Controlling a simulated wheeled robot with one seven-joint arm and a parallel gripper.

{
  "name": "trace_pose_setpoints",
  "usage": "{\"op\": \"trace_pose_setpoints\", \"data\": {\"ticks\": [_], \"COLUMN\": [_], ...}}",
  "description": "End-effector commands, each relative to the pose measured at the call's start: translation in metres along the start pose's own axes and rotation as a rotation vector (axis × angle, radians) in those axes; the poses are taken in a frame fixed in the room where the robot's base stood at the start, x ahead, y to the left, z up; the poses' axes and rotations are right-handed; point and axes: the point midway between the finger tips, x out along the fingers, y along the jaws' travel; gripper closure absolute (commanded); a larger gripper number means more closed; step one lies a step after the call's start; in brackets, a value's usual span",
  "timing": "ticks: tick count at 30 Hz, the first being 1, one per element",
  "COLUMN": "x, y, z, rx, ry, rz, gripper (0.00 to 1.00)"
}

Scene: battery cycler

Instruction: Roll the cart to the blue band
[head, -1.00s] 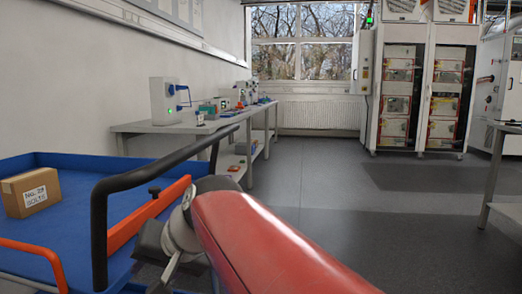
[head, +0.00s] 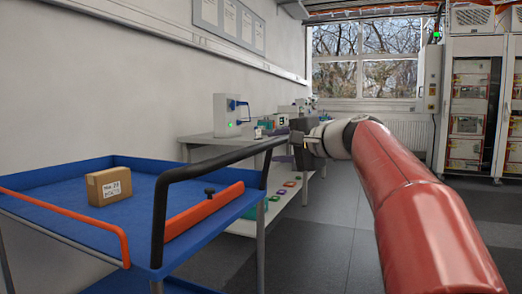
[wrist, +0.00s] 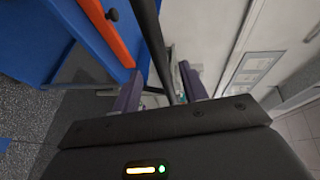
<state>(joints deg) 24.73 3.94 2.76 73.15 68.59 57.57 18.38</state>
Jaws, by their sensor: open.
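The cart (head: 100,228) has a blue tray top and stands at the left in the head view. Its black handle (head: 222,160) rises at the near right end, above an orange bar. My gripper (head: 297,143) is at the far upper corner of the handle in the head view. In the wrist view my gripper (wrist: 161,90) is open, and the black handle (wrist: 151,40) runs between its two fingers. I cannot tell whether either finger touches it. A small blue patch (wrist: 4,144) shows on the floor in the wrist view; I cannot tell whether it is the blue band.
A cardboard box (head: 110,188) with a white label sits on the cart's tray. A grey bench (head: 200,150) with instruments runs along the left wall behind the cart. Tall cabinets (head: 470,100) stand at the back right. Grey floor (head: 340,235) lies open right of the cart.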

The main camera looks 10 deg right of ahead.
Motion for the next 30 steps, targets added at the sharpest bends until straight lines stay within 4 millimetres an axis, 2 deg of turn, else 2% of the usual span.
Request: {"op": "trace_pose_setpoints", "data": {"ticks": [6,12,23,30], "x": [0.037,0.061,0.069,0.069], "y": [-0.001,0.0,0.0,0.0], "z": [0.001,0.001,0.001,0.001], "rx": [-0.001,-0.001,-0.003,-0.003], "ry": [-0.004,-0.003,-0.001,-0.001], "rz": [0.002,0.002,0.002,0.002], "gripper": [0.57,0.57,0.57,0.86]}}
